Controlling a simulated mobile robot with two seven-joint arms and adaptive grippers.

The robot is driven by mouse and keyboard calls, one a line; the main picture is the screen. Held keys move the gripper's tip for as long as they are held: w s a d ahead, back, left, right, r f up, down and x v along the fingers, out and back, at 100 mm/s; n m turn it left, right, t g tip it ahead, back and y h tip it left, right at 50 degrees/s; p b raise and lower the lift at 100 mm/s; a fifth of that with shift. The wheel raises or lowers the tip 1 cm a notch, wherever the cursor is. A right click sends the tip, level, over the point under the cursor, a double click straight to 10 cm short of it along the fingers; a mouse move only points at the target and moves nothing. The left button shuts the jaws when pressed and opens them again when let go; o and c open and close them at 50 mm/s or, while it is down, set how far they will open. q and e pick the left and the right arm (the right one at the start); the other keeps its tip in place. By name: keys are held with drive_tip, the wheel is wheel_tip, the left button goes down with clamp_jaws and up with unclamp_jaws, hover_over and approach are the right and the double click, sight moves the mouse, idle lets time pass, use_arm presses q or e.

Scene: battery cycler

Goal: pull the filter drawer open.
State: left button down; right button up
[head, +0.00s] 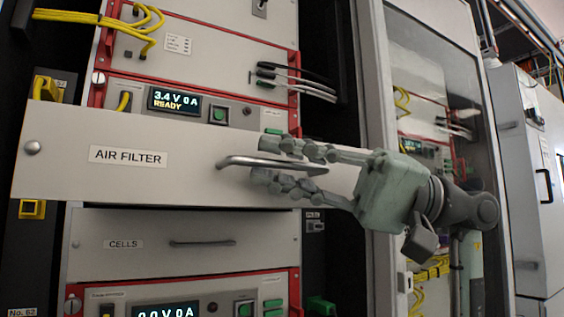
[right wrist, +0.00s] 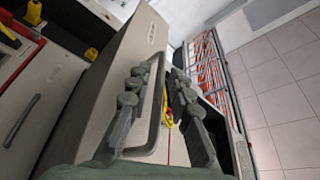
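The filter drawer (head: 75,150) has a pale grey front labelled AIR FILTER. In the head view its front stands forward of the panels above and below, and it looks pulled out. Its metal bar handle (head: 240,161) is at the right part of the front. My right gripper (head: 272,164) comes from the right, one finger above the bar and one below. In the right wrist view the handle (right wrist: 154,105) lies between the spread fingers (right wrist: 160,75), with a visible gap. The drawer front (right wrist: 125,55) also shows there. My left gripper is not in view.
A CELLS drawer (head: 130,245) is just below. Cycler units with displays (head: 174,101) sit above and below, with yellow cables (head: 75,16) at upper left. A glass door frame (head: 376,90) stands at right, behind my gripper. Tiled floor (right wrist: 275,90) shows in the wrist view.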

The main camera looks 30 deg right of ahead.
clamp_jaws()
